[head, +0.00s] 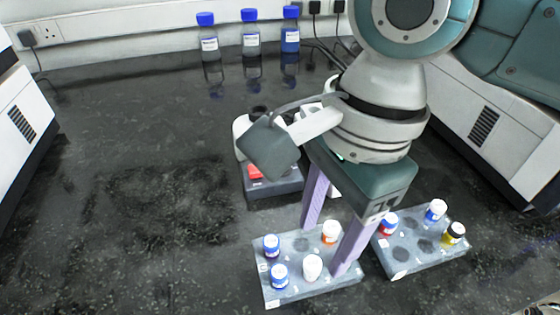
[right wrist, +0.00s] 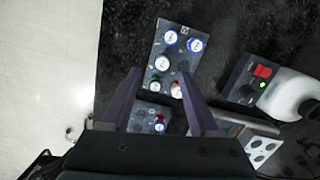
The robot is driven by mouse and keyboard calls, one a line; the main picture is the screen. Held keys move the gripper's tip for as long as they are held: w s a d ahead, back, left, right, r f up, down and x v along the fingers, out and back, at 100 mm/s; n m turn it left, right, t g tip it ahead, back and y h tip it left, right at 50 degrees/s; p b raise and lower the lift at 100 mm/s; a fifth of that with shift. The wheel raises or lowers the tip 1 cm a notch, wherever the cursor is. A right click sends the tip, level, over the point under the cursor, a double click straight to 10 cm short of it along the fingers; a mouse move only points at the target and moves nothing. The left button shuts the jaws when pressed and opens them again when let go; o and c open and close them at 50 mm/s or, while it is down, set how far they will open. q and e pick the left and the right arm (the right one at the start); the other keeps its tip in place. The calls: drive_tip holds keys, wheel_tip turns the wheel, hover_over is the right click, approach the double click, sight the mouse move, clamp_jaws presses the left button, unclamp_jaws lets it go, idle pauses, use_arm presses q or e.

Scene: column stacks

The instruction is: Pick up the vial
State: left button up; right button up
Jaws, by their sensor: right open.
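Several small capped vials stand upright on two grey trays. On the left tray (head: 290,292) are two blue-labelled vials (head: 271,246) (head: 279,275), a white vial (head: 312,267) and an orange-and-white vial (head: 330,232). On the right tray (head: 415,262) are a red-and-blue vial (head: 388,224), a blue-and-white vial (head: 435,212) and a yellow vial with a dark band (head: 455,234). My right gripper (head: 325,250) points down over the left tray, its purple fingers wide apart and empty. In the right wrist view the fingers (right wrist: 159,72) frame part of a tray. My left gripper is out of view.
A dark device with a red panel (head: 272,185) stands behind the left tray, partly hidden by my arm. Three blue-capped bottles (head: 250,42) stand at the back wall. White machines flank the dark bench (head: 130,190), whose left part is clear.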

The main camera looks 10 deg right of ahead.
sight(314, 263)
use_arm(q)
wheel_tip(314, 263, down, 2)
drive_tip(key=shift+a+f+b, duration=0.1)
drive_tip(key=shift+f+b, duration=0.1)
drive_tip(key=shift+b, duration=0.9)
use_arm(e)
drive_tip(key=f, duration=0.5)
drive_tip(key=shift+w+a+f, duration=0.1)
drive_tip(key=shift+a+f, duration=0.1)
drive_tip(key=shift+f, duration=0.2)
clamp_jaws()
